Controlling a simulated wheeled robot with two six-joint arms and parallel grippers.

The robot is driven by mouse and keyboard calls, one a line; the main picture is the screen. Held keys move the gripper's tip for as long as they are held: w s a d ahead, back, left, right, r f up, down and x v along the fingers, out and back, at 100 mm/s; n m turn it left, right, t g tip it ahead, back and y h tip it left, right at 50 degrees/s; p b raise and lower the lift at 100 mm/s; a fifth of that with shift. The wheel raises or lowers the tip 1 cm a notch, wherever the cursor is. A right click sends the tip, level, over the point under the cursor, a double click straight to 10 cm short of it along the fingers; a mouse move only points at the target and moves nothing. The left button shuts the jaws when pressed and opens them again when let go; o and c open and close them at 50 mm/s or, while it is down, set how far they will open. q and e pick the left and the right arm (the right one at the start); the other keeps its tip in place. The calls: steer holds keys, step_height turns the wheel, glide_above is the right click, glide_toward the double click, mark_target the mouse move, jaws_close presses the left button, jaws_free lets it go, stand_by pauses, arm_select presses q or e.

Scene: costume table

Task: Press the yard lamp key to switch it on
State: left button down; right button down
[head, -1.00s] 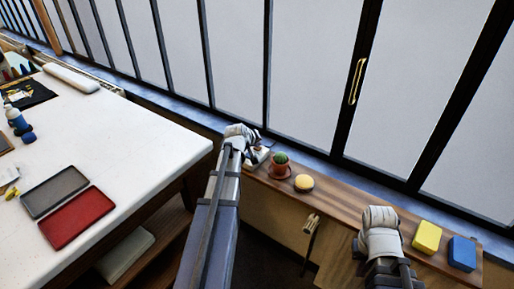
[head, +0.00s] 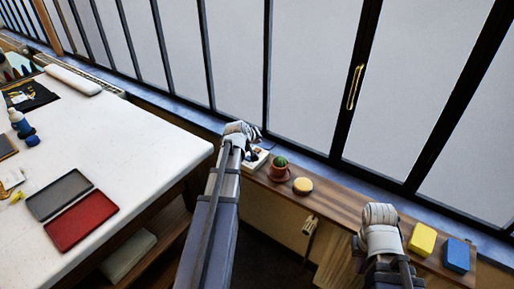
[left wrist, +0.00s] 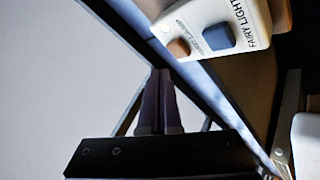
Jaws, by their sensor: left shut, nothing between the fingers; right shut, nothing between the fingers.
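A white switch box (left wrist: 205,30) shows at the top of the left wrist view, with a brown key (left wrist: 179,47) and a larger blue key (left wrist: 218,37). The print beside the blue key reads "FAIRY LIGHT"; the smaller print between the keys is too blurred to read surely. The box (head: 257,159) also shows in the head view on the sill shelf, partly covered by my left gripper (head: 256,134). In the left wrist view its dark fingers (left wrist: 160,74) are together and empty, apart from the keys. My right gripper (head: 380,213) is over the shelf, shut, its fingertips hidden.
A potted cactus (head: 279,169) and a round yellow-topped object (head: 303,186) stand right of the box. A yellow block (head: 422,240) and a blue block (head: 457,255) lie farther right. Tall windows (head: 310,75) rise behind the shelf (head: 340,207). A white table (head: 130,135) is at left.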

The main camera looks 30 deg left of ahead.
arm_select(q)
step_height(320, 180, up, 4)
steer(key=p, duration=0.3)
steer(key=shift+r+p, duration=0.2)
steer(key=shift+p, duration=0.1)
